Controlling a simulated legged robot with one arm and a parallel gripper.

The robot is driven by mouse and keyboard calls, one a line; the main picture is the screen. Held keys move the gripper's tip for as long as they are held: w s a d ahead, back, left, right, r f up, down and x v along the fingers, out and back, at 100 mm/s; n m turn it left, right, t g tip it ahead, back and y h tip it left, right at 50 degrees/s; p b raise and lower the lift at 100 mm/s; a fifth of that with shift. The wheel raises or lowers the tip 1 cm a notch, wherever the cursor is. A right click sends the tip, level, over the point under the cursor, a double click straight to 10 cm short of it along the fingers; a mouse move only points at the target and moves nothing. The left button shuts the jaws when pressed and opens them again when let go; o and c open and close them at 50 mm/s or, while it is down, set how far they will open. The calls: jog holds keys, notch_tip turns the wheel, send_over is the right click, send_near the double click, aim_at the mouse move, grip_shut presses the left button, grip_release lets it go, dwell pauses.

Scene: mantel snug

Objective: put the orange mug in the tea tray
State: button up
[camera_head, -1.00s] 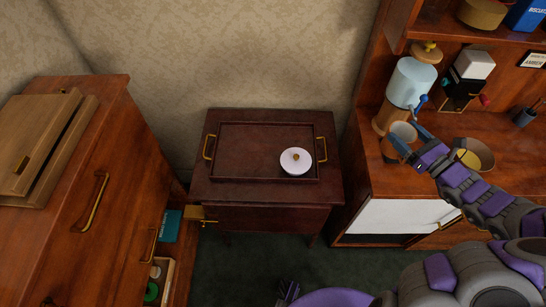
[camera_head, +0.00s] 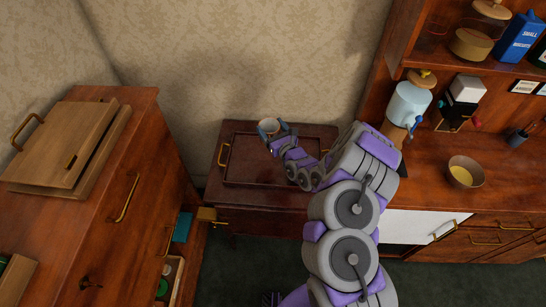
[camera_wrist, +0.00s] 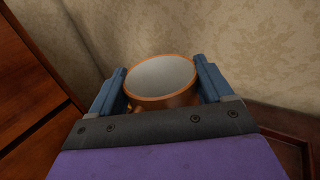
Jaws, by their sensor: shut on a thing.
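The orange mug (camera_head: 268,125) is between the fingers of my gripper (camera_head: 274,131), which is shut on it. In the wrist view the mug (camera_wrist: 163,80) shows a pale inside and an orange rim, with a blue finger on each side. In the head view the mug appears over the back edge of the tea tray (camera_head: 243,171); its exact height above the tray is unclear. The tray is dark reddish wood with brass handles and lies on a small dark table (camera_head: 210,187). My arm covers the tray's right part.
A wooden cabinet (camera_head: 115,185) stands on the left, with a brass-handled wooden box (camera_head: 70,140) on top. On the right, a sideboard holds a yellow-filled bowl (camera_head: 466,172) and a dispenser (camera_head: 409,104). The tray's visible left part is bare. The papered wall is close behind.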

jog(key=shift+s+a+f+m+t+h+p, duration=0.15)
jog(key=shift+a+f+m+t+h, duration=0.1)
jog(key=shift+f, duration=0.4)
jog(key=shift+s+a+f+m+t+h+p, duration=0.15)
jog(key=shift+f+m+h, duration=0.1)
jog(key=shift+f, duration=0.35)
jog(key=f, duration=0.3)
jog(key=f+b, duration=0.1)
jog(key=f, duration=0.1)
jog(key=shift+w+a+f, duration=0.1)
jog(key=shift+a+f, duration=0.2)
jog(key=shift+d+f, duration=0.15)
jog(key=shift+f, duration=0.7)
jog(key=shift+d+f, duration=0.1)
jog(key=shift+f, duration=0.75)
jog(key=shift+a+f, duration=0.2)
jog(key=shift+f, duration=0.25)
jog(key=shift+f+b, duration=0.15)
jog(key=shift+b, duration=0.3)
jog(key=o, duration=1)
jog(key=shift+d, duration=0.1)
jog(key=o, duration=0.4)
jog(key=shift+c, duration=0.2)
